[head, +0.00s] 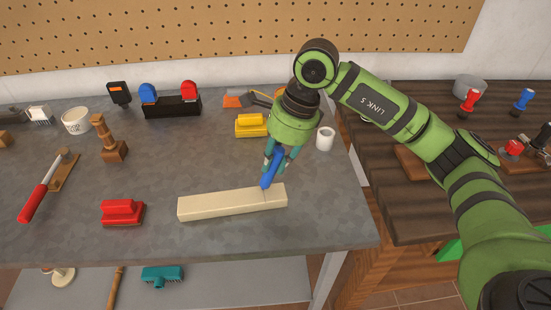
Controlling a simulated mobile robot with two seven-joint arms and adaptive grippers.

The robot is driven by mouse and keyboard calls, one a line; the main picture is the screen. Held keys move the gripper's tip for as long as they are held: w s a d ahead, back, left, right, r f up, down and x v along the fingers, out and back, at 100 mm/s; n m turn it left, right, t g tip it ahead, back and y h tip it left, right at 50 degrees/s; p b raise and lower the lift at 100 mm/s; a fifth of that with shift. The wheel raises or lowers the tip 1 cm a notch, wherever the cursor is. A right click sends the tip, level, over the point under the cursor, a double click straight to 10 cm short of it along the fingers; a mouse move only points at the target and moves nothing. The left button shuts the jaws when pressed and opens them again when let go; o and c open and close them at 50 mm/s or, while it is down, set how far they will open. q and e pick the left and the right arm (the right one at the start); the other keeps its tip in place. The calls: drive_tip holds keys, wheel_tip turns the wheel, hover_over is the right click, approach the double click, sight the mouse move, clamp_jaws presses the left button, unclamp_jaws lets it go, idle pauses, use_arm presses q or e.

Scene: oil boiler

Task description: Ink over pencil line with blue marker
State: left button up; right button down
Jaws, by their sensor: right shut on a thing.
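My right gripper (277,155) is shut on the blue marker (269,174). The marker points down, slightly tilted. Its lower end is at the top of the light wooden block (225,204), toward the block's right end. I cannot tell whether the tip touches the wood. A thin faint line (264,193) shows on the block just below the marker tip; its colour is too small to tell. The block lies on the grey table near its front edge. My left gripper is not in view.
A black holder (172,106) carries blue and red items. A red-handled tool (48,186) lies far left. The table's middle is clear.

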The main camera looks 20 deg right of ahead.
drive_tip(key=shift+f, duration=0.1)
idle(0.3)
drive_tip(key=shift+w+a, duration=0.1)
drive_tip(key=shift+a, duration=0.5)
drive_tip(key=shift+s+d+b, duration=0.2)
drive_tip(key=shift+d+b, duration=0.25)
drive_tip(key=shift+d, duration=0.75)
drive_tip(key=shift+w+a, duration=0.25)
drive_tip(key=shift+a, duration=1)
drive_tip(key=shift+s+d+b, duration=0.25)
drive_tip(key=shift+d+b, duration=0.25)
drive_tip(key=shift+d, duration=0.75)
drive_tip(key=shift+w+a, duration=0.2)
drive_tip(key=shift+a, duration=1)
drive_tip(key=shift+s+d, duration=0.1)
drive_tip(key=shift+d, duration=0.5)
drive_tip(key=shift+s+b, duration=0.1)
drive_tip(key=shift+b, duration=0.2)
